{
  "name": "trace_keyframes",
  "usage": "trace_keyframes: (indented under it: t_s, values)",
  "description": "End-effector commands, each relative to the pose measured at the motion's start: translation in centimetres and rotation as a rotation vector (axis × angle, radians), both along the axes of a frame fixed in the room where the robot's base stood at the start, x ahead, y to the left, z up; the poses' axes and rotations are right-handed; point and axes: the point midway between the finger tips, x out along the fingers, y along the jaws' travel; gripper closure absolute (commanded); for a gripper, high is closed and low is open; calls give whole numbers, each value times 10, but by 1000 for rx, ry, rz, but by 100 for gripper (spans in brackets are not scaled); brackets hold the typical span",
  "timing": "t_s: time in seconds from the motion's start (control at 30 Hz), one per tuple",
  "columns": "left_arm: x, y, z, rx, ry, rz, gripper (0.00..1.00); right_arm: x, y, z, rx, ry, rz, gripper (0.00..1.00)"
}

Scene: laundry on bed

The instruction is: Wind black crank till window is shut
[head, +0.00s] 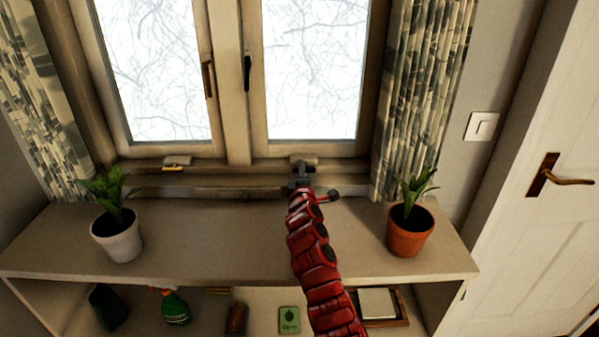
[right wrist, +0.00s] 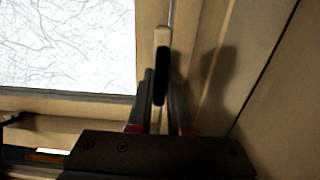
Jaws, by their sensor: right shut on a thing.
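The black crank (head: 304,167) is at the sill under the right window pane (head: 313,70). In the right wrist view its black part (right wrist: 160,76) stands between the fingers, below a beige piece. My right gripper (head: 300,184) reaches up over the shelf and is shut on the crank. The same gripper shows in the right wrist view (right wrist: 163,115), with a finger on each side of the black part. The right pane looks close to its frame; I cannot tell whether a gap is left. My left gripper is not in view.
A second crank, yellow-orange (head: 173,168), sits under the left pane. A white-potted plant (head: 118,238) and a terracotta-potted plant (head: 409,234) flank my arm on the shelf top (head: 220,240). Curtains (head: 425,90) hang on both sides. A white door (head: 560,220) is at right.

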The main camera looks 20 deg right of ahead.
Motion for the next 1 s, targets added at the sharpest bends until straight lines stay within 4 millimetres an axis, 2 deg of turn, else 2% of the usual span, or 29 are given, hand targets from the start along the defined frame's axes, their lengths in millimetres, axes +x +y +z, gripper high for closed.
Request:
trace_keyframes:
  t_s: [0.03, 0.33, 0.37, 0.5, 0.53, 0.87, 1.0]
  values:
    - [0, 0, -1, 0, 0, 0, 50, -1, 1, -9, 7, 13, -1, 100]
    - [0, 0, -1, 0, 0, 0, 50, -1, 0, -10, 7, 16, -3, 100]
    - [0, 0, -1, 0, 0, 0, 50, -1, -1, -10, 7, 16, -4, 80]
    - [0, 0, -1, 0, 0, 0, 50, -1, -1, -8, 6, 13, -4, 55]
    - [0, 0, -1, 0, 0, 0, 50, -1, -1, -7, 4, 12, -4, 52]
    - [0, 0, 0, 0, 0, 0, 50, -2, -1, -3, 2, 6, -3, 52]
    - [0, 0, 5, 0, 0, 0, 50, -11, 1, -2, -1, 4, -3, 52]
